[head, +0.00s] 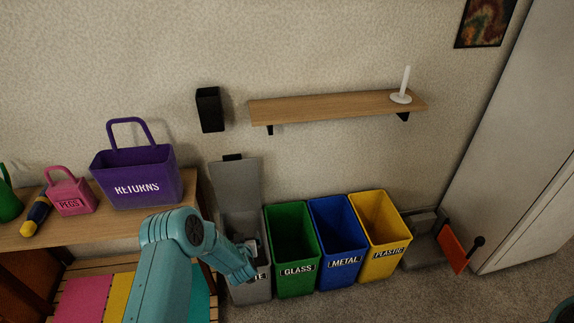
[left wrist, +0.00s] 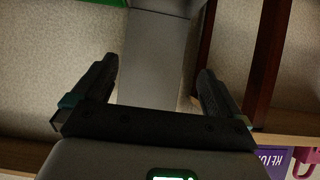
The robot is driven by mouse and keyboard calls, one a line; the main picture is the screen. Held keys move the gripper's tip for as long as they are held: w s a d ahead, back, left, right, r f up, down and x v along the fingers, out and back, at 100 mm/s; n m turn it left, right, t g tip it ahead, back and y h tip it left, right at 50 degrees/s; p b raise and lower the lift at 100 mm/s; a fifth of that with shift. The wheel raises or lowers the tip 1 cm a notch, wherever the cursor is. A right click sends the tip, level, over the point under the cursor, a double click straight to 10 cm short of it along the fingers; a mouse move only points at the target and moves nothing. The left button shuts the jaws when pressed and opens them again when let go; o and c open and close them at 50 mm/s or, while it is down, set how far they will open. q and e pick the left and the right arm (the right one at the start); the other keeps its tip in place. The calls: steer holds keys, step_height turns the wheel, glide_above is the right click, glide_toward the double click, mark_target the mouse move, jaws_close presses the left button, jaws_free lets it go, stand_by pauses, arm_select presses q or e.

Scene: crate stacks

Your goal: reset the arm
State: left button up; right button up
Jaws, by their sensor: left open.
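My left arm reaches in from the bottom left of the head view. Its gripper (head: 252,262) is at the front of the grey bin (head: 247,292), over its opening, and covers part of its label, of which only "TE" shows. In the left wrist view the two dark fingers of the gripper (left wrist: 157,85) are spread wide with nothing between them. The grey bin and its raised lid (left wrist: 153,60) show beyond them. The inside of the grey bin is mostly hidden by the gripper.
A green GLASS bin (head: 296,282), blue METAL bin (head: 345,275) and yellow PLASTIC bin (head: 388,262) stand to the right. A purple RETURNS basket (head: 138,190) and pink PEGS basket (head: 72,207) are on the wooden table at left. A wall shelf (head: 330,107) holds a white candlestick (head: 402,96).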

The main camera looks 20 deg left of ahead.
arm_select(q)
steer(key=shift+r, duration=0.15)
steer(key=s+d+r+m+h+p, duration=0.2)
steer(key=d+r+m+h+p, duration=0.1)
steer(key=d+r+p, duration=0.7)
steer(key=s+d+r+g+h+p, duration=0.1)
steer(key=s+d+g+h, duration=0.2)
steer(key=s+d, duration=0.4)
steer(key=s+d+r+m+g+h+p, duration=0.1)
steer(key=s+d+g+h, duration=0.3)
steer(key=s, duration=1.7)
steer(key=d+g, duration=0.2)
steer(key=d, duration=0.1)
steer(key=shift+s+d+g, duration=0.3)
steer(key=shift+s+d, duration=0.1)
